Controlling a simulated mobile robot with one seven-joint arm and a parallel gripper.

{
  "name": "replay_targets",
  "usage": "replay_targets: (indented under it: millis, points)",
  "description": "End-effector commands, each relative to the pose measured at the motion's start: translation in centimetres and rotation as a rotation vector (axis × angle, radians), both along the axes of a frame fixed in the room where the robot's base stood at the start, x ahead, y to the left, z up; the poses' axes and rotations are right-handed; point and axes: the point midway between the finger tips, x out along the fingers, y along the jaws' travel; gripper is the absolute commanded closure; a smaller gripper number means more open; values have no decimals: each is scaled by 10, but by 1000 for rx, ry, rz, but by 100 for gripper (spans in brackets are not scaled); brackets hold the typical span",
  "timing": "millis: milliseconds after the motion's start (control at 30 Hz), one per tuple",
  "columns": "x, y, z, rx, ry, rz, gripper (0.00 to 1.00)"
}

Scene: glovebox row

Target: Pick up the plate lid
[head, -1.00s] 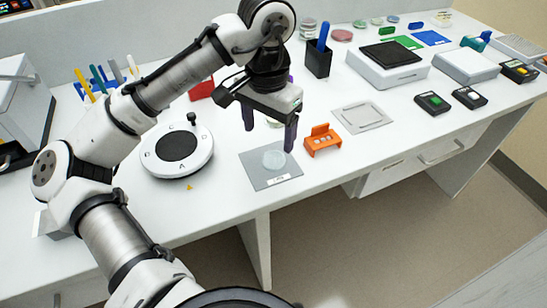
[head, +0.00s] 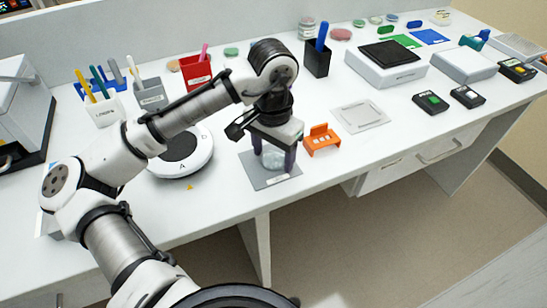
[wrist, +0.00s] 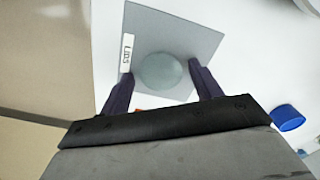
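The plate lid (head: 273,161) is a round, clear, pale disc lying on a grey mat (head: 258,180) near the table's front edge. In the wrist view the lid (wrist: 160,72) lies on the mat (wrist: 200,33), whose white label reads "LIDS". My gripper (head: 273,160) is low over the mat, pointing down, with its dark purple fingers on either side of the lid. In the wrist view the fingers (wrist: 161,70) are apart, with a gap showing between each fingertip and the lid. Part of the lid is hidden by a finger in the head view.
An orange rack (head: 321,140) stands just right of the mat. A round white device with a dark disc (head: 180,147) is to the left. A light grey square pad (head: 361,117) lies farther right. Pen cups, including a red one (head: 195,73), stand behind my arm.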

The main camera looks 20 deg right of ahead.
Motion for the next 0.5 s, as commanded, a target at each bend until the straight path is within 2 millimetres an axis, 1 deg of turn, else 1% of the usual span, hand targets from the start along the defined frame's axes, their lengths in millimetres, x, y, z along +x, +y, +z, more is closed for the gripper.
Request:
replay_targets:
  millis: [33,233,500]
  points:
    - [0,0,0,0,0,0,43]
    - [0,0,0,0,0,0,69]
    - [0,0,1,0,0,1,71]
